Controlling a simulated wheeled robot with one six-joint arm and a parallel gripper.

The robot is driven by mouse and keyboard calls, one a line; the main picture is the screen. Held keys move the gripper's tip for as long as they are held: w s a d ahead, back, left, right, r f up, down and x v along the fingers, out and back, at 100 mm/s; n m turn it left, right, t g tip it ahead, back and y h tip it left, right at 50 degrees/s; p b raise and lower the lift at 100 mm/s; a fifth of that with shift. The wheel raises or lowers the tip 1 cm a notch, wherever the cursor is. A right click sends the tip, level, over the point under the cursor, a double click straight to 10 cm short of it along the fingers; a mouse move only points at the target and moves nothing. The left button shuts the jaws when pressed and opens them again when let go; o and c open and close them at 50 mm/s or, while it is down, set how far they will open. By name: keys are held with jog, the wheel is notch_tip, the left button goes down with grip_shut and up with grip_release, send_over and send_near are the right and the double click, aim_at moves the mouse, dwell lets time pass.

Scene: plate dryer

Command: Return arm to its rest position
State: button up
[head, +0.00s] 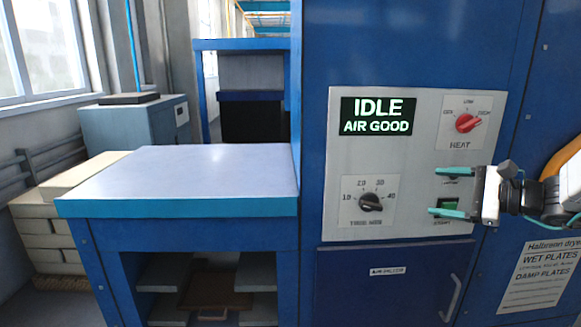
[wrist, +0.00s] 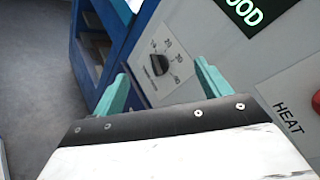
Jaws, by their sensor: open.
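My gripper (head: 450,192) is at the right in the head view, in front of the dryer's control panel (head: 425,115). Its two teal fingers are spread apart with nothing between them, and they point left. In the wrist view my gripper (wrist: 158,85) also shows open and empty, with the black time dial (wrist: 160,63) beyond the fingers. I cannot tell whether a finger touches the panel.
The display (head: 378,116) reads "IDLE AIR GOOD". A red heat knob (head: 467,122) and the time dial (head: 370,202) are on the panel. A door handle (head: 452,298) sticks out below. A blue table (head: 190,175) stands left, its top bare. Floor (wrist: 30,70) shows clear in the wrist view.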

jog(key=s+a+f+n+g+h, duration=0.35)
jog(key=s+a+n+g, duration=0.5)
jog(key=s, duration=0.55)
jog(key=s+f+n+h, duration=0.1)
jog(key=s+n+h, duration=0.7)
jog(key=s, duration=0.8)
jog(key=shift+s+d+n+g, duration=0.15)
jog(key=shift+d+n+g, duration=0.1)
jog(key=shift+n+g, duration=0.1)
